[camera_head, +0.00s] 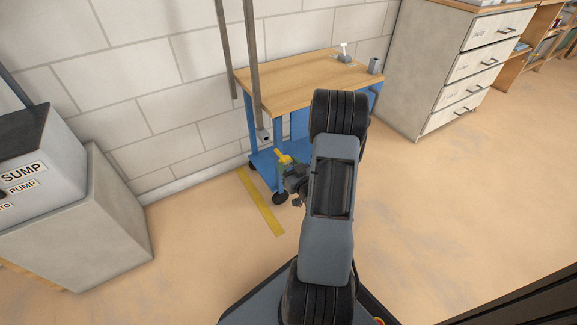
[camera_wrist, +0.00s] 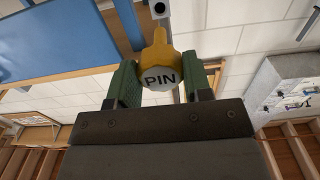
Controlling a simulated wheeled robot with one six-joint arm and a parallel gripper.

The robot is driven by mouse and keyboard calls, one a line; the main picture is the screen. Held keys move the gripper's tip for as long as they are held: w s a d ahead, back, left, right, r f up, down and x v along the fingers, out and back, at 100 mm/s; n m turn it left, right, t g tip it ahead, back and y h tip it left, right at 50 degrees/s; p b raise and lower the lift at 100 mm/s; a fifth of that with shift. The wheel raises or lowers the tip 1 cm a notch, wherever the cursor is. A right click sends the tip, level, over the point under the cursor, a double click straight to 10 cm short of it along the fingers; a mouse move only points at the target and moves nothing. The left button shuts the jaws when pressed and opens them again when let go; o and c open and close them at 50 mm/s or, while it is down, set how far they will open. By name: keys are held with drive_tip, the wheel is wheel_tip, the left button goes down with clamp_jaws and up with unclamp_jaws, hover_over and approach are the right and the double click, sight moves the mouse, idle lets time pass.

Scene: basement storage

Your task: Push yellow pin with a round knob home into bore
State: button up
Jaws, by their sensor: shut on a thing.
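The yellow pin (camera_wrist: 156,52) has a round knob with a pale end marked PIN, which faces the wrist camera. My gripper (camera_wrist: 160,82) is shut on it, with a green finger on either side of the knob. The pin's narrow end points away from my gripper, toward a dark round bore (camera_wrist: 160,8) in a grey block at the top of the wrist view. The tip looks short of the bore, apart from it. In the head view the pin (camera_head: 284,158) shows beside my gripper, just below the bore block (camera_head: 264,137) at the foot of a grey upright bar.
A blue wheeled cart with a wooden top (camera_head: 290,82) stands close behind my gripper. A yellow floor strip (camera_head: 261,203) lies left of it. A sump pump cabinet (camera_head: 80,215) is at the left, grey drawers (camera_head: 470,75) at the right. The floor at right is clear.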

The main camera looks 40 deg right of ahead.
sight(280, 156)
drive_tip(key=shift+f+b, duration=0.2)
drive_tip(key=shift+b, duration=0.2)
drive_tip(key=shift+w+d+b, duration=0.2)
drive_tip(key=shift+w, duration=1.2)
drive_tip(key=shift+w+d+b, duration=0.2)
drive_tip(key=shift+w, duration=1.2)
drive_tip(key=shift+b, duration=0.6)
drive_tip(key=w+d+b, duration=0.1)
drive_tip(key=w+b, duration=0.1)
drive_tip(key=w, duration=0.5)
idle(2.5)
drive_tip(key=o, duration=1.1)
